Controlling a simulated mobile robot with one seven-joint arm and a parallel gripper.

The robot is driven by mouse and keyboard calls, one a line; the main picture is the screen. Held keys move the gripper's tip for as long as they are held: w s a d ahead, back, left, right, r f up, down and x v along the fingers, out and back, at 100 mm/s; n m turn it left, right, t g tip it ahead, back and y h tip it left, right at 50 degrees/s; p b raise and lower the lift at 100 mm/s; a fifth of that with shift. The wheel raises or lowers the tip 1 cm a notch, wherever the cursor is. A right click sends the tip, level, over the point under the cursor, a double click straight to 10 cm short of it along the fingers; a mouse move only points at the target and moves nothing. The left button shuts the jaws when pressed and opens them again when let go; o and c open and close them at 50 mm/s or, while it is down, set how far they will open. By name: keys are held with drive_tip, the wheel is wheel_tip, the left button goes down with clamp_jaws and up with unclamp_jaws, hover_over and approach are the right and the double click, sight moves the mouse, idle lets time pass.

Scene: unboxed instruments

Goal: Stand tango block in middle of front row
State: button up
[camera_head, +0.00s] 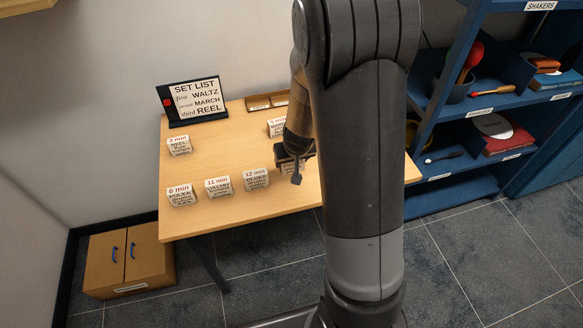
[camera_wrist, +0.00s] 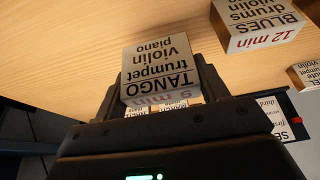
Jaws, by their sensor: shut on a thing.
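The tango block (camera_wrist: 158,62) is a pale block labelled "9 min TANGO, trumpet violin piano". My gripper (camera_wrist: 162,88) is shut on it, with one dark finger on each side. In the head view my gripper (camera_head: 293,168) is over the right part of the table, right of the blues block (camera_head: 255,180), and mostly hides the tango block. Whether the block touches the table I cannot tell. The lullaby block (camera_head: 218,188) and polka block (camera_head: 181,196) stand left of the blues block, in a line near the front edge. The blues block also shows in the wrist view (camera_wrist: 258,27).
A reel block (camera_head: 179,146) stands at the table's back left, and another block (camera_head: 277,127) at the back right. A set list sign (camera_head: 197,101) and a shallow tray (camera_head: 258,104) are at the back. The table (camera_head: 225,150) is bare in its middle. Blue shelves (camera_head: 450,125) stand right.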

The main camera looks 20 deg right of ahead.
sight(292, 168)
drive_tip(key=shift+f, duration=2.05)
drive_tip(key=shift+f, duration=0.1)
drive_tip(key=o, duration=1)
drive_tip(key=s+a+r+y, duration=0.1)
drive_tip(key=s+r, duration=0.5)
drive_tip(key=r, duration=0.6)
drive_tip(key=s+a+r+y, duration=0.1)
drive_tip(key=s+a+r, duration=0.1)
drive_tip(key=s+r, duration=0.65)
drive_tip(key=s+r+t+h, duration=0.1)
drive_tip(key=s+r+h, duration=0.1)
drive_tip(key=s+r, duration=0.7)
drive_tip(key=shift+s+d+r, duration=0.2)
drive_tip(key=shift+d+r, duration=0.25)
drive_tip(key=shift+r, duration=0.35)
